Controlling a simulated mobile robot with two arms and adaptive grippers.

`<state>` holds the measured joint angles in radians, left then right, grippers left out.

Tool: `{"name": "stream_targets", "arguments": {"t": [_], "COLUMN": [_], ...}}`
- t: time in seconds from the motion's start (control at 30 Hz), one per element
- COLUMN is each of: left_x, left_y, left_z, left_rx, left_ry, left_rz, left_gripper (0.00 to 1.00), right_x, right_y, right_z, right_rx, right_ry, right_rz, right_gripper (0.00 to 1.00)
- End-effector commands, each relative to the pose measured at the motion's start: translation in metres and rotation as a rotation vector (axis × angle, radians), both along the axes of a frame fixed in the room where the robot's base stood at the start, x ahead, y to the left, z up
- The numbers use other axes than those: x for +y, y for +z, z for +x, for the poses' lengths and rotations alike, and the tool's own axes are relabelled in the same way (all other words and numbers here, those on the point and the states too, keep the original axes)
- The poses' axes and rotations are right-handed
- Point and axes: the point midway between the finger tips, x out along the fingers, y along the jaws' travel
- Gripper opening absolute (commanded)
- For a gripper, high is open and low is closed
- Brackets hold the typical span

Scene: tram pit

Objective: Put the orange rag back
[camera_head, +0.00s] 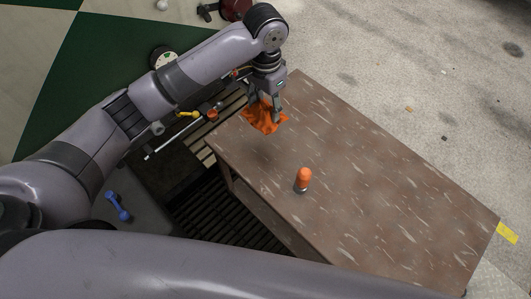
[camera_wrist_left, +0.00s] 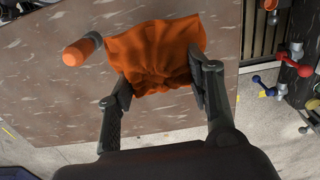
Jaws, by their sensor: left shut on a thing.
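The orange rag (camera_head: 263,118) is crumpled and hangs from my left gripper (camera_head: 263,101), above the far left end of the brown table (camera_head: 370,190). In the left wrist view the rag (camera_wrist_left: 155,52) is bunched between the two fingers of my left gripper (camera_wrist_left: 161,90), which are shut on it. A dark shadow lies on the tabletop below the rag, so it appears to be held above the surface. My right gripper is not in view.
An orange-capped cylinder (camera_head: 304,178) stands on the table; it also shows in the left wrist view (camera_wrist_left: 80,50). Blue dumbbell-shaped object (camera_head: 118,206) lies on a grey surface at lower left. Dark slatted grating (camera_head: 215,205) lies left of the table. The table's right half is clear.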

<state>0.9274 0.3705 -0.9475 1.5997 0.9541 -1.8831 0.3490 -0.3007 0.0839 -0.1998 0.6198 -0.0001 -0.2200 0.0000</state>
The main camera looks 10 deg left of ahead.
Motion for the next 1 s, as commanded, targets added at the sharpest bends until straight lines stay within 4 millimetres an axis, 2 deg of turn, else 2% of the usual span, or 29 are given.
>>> {"name": "stream_targets", "arguments": {"t": [0.17, 0.6, 0.97, 1.0], "left_x": [0.001, 0.0, 0.0, -0.001], "left_y": [-0.021, -0.134, -0.176, -0.179], "left_z": [-0.001, -0.001, 0.0, -0.001], "left_rx": [0.005, 0.002, 0.002, 0.004], "left_ry": [0.002, 0.003, 0.003, 0.004], "left_rz": [0.002, 0.002, 0.001, 0.0], "left_gripper": [0.12, 0.12, 0.12, 0.12], "right_x": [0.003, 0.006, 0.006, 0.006], "right_y": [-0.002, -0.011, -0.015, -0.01], "right_z": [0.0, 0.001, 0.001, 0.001], "right_rx": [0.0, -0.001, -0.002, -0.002], "right_ry": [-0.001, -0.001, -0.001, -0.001], "right_rz": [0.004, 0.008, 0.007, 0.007], "right_gripper": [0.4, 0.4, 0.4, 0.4]}}
